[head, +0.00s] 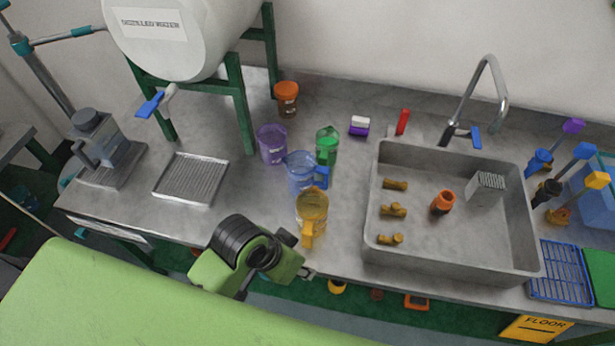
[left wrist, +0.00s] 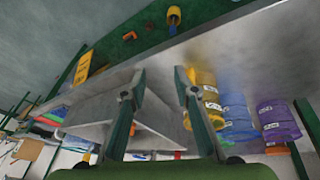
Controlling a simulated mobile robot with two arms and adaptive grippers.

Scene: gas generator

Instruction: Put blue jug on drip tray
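The blue jug (head: 300,172) stands upright on the metal counter, its handle to the right. A purple jug is behind it to the left, a green jug behind it to the right, and a yellow jug in front. The drip tray (head: 188,181), a ridged metal plate, lies empty on the counter to the left. My left gripper shows in the left wrist view (left wrist: 160,80), fingers apart and nothing between them. The blue jug (left wrist: 237,118) is to the right of the fingers there, apart from them. In the head view the left arm is at the counter's front edge; its fingers are not clear. My right gripper is in neither view.
The yellow jug (head: 312,206) stands closest to the arm. The purple jug (head: 271,146) and green jug (head: 327,143) stand close to the blue one. A sink (head: 455,262) is to the right. A green stand (head: 238,100) holds a white tank with a blue-handled tap (head: 152,103) above the drip tray.

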